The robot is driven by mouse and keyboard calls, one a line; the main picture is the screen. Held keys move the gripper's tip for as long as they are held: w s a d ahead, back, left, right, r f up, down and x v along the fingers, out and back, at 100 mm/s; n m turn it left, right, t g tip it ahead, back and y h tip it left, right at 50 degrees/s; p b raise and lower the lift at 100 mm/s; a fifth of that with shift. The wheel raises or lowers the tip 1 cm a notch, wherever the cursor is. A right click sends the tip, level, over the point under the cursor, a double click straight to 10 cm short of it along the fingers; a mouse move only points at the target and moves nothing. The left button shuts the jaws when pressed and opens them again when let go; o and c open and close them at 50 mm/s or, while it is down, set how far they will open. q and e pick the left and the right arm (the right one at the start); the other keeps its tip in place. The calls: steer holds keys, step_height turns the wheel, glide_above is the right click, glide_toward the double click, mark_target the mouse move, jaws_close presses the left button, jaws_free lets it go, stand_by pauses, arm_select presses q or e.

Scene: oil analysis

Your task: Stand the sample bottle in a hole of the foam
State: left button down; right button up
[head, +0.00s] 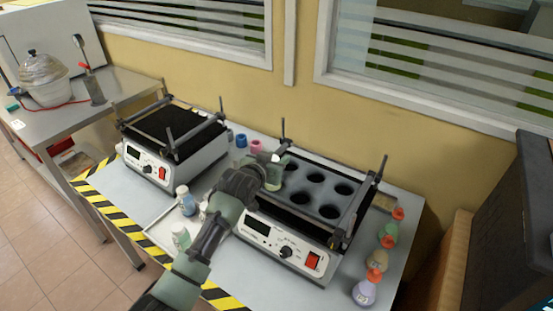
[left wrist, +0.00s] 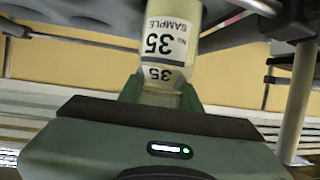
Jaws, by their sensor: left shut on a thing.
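My left gripper (head: 268,173) is over the left end of the dark foam (head: 316,193), which has several round holes and sits in the right-hand shaker. The other visible holes look empty. My right gripper is not in view.
Metal bars and upright posts surround the right shaker (head: 287,244). A second shaker (head: 172,150) with plain black foam stands left. Several red-stoppered flasks (head: 365,290) line the table's right side.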

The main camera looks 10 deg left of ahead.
arm_select(q)
steer(key=c, duration=1)
jaws_free()
steer(key=shift+f, duration=0.1)
steer(key=shift+o, duration=0.2)
steer(key=shift+r, duration=0.2)
steer(key=shift+s, duration=0.25)
steer(key=b+v, duration=0.1)
steer(key=v, duration=1)
steer(key=shift+s, duration=0.3)
steer(key=shift+r, duration=0.1)
